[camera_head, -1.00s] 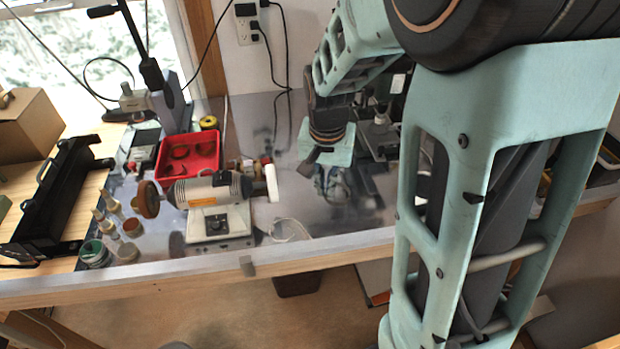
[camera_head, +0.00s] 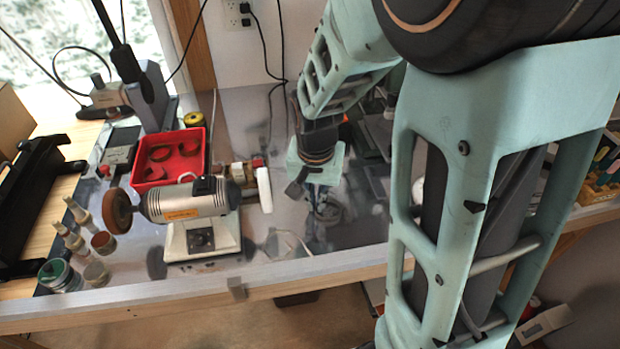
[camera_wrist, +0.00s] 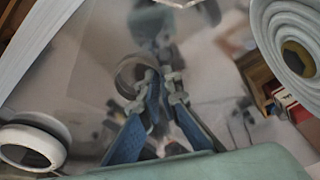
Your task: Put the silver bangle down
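The silver bangle (camera_wrist: 122,77) is a plain grey metal ring in the wrist view, just at my fingertips. My gripper (camera_wrist: 160,88) has blue fingers with pale jointed tips. The left tip lies over the ring's opening and the right tip is outside it, with the bangle's near right wall between them. In the head view my gripper (camera_head: 322,206) points down low over the metal bench top, right of the polishing machine. The bangle (camera_head: 328,214) shows there as a small grey ring at the fingertips. Whether its underside touches the bench is unclear.
The grey polishing machine (camera_head: 190,205) with its brown and white wheels stands left of my gripper. A red tray (camera_head: 178,156) with curved pieces is behind it. Small jars (camera_head: 60,275) stand at the left. The bench top (camera_head: 345,235) around my gripper is mostly clear.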

